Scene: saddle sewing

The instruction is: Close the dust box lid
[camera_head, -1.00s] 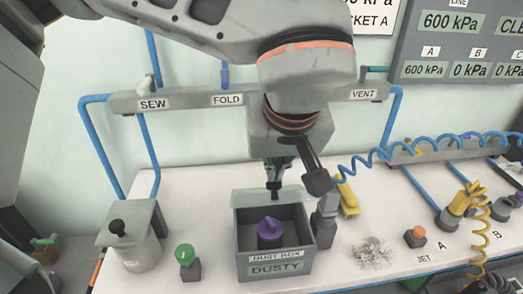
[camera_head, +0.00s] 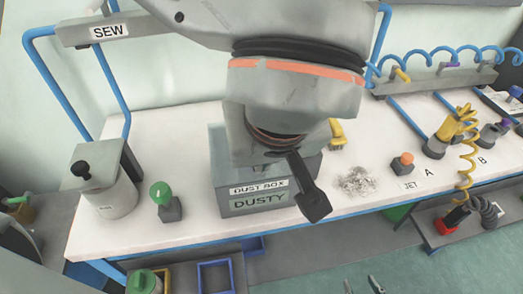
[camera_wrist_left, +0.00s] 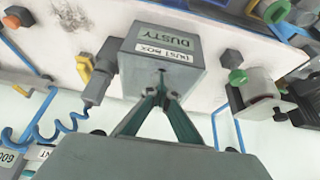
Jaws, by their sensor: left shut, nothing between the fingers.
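The grey dust box (camera_head: 255,203), labelled DUSTY, stands on the white bench. My left arm hides most of its top in the head view. In the left wrist view the box (camera_wrist_left: 165,72) appears upside down, with a grey surface across its top and no purple object showing inside. The lid looks down, but I cannot tell whether it is fully flush. My left gripper (camera_wrist_left: 161,93) is shut and empty, its tips at or just above the box top; the head view hides it. My right gripper (camera_head: 362,285) is open and empty at the bottom edge.
A grey canister (camera_head: 108,190) and a green-knobbed block (camera_head: 168,205) stand left of the box. A pile of scraps (camera_head: 357,182) and an orange-knobbed block (camera_head: 402,167) are to the right. Coiled hoses hang further right.

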